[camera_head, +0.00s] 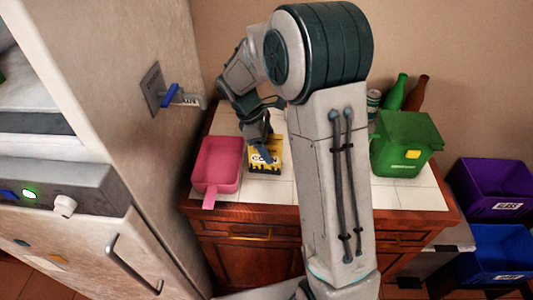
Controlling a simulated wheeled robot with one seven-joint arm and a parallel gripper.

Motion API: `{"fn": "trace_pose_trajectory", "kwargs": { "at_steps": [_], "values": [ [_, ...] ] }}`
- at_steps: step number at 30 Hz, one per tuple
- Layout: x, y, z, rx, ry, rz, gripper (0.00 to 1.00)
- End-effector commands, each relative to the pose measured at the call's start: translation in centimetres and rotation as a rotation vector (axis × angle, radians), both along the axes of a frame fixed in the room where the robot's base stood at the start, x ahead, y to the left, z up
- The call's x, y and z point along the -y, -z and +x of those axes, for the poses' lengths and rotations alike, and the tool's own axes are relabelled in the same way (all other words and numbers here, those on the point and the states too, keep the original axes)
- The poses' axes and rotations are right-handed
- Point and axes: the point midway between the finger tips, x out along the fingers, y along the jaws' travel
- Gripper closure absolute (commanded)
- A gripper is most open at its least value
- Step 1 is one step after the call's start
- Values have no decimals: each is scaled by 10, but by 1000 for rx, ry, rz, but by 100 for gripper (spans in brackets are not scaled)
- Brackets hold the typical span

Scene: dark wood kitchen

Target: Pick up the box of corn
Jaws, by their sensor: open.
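A small yellow box with dark markings (264,160), which looks like the box of corn, is on the white tiled counter top, just right of the pink container. My gripper (266,148) points down right at the box, and its fingers overlap it in this view. The gripper is open. I cannot tell whether the fingers are around the box or above it. Part of the box is hidden behind the gripper.
A pink container with a handle (220,162) stands close left of the box. A green bin (407,143), bottles (394,93) and a can (373,101) stand at the counter's right. A grey wall with a blue-handled tap (172,95) rises at left. Purple (497,190) and blue (497,255) crates are right.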

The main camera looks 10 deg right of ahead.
Motion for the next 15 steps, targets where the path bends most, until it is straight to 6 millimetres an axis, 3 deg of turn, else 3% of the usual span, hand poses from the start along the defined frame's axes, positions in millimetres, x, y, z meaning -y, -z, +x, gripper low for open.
{"fn": "trace_pose_trajectory", "kwargs": {
  "at_steps": [15],
  "values": [
    [0, 5, 0, 0, 0, 0, 29]
  ]
}}
